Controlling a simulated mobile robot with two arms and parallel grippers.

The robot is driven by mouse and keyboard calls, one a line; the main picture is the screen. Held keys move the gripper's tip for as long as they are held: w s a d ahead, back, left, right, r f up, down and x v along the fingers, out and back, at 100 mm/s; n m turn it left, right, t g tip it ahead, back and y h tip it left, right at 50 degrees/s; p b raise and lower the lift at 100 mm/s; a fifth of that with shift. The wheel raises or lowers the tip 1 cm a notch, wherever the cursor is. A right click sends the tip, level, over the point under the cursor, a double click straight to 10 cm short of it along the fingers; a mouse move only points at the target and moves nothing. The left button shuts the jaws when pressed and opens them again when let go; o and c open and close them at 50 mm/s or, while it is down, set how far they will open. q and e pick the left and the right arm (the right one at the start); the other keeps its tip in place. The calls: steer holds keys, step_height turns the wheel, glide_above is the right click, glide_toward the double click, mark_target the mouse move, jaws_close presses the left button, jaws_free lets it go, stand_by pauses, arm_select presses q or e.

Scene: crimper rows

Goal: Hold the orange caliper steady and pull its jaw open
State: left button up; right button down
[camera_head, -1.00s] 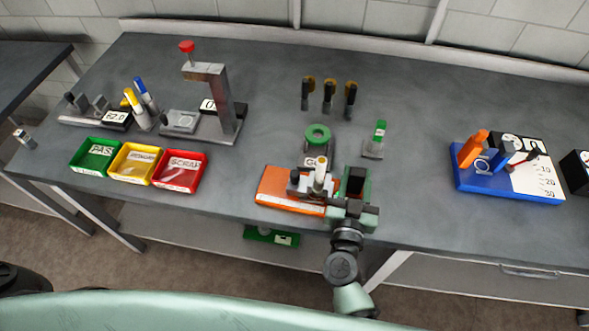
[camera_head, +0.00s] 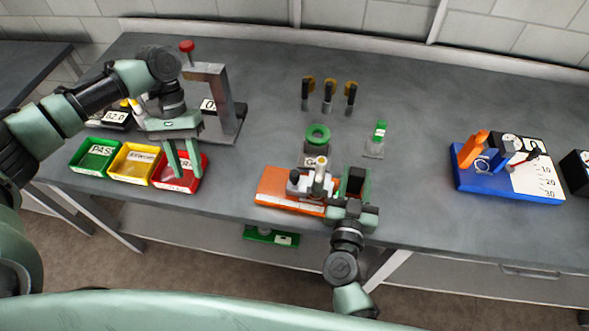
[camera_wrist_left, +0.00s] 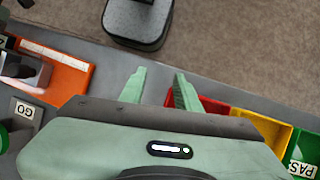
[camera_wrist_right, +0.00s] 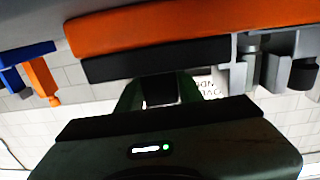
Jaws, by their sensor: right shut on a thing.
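The orange caliper (camera_head: 272,186) lies near the front edge of the bench, with a pale scale strip along its front and grey jaw parts (camera_head: 297,184) on its right half. My right gripper (camera_head: 353,190) is shut at its right end; the exact grip is partly hidden. In the right wrist view the caliper's orange body (camera_wrist_right: 150,32) spans the top, with a black strip below. My left gripper (camera_head: 184,172) is open and empty above the red tray, left of the caliper and apart from it. The left wrist view shows the caliper (camera_wrist_left: 58,75) off to the left side.
Green (camera_head: 95,154), yellow (camera_head: 130,162) and red (camera_head: 172,188) trays stand at the left. A grey press stand (camera_head: 220,100) is behind them. A green ring gauge (camera_head: 317,134) stands behind the caliper. A blue board (camera_head: 510,188) is at the right.

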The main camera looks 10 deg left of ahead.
arm_select(q)
steer(key=w+d+r+m+t+y, duration=0.1)
steer(key=w+d+r+m, duration=0.1)
steer(key=d, duration=0.4)
steer(key=w+d+r+m+t, duration=0.1)
steer(key=w+d+r+m, duration=0.1)
steer(key=d, duration=0.4)
step_height(320, 180, up, 5)
steer(key=m+t, duration=0.3)
steer(key=m, duration=0.1)
glide_above(294, 173)
step_height(294, 173, down, 12)
jaws_close()
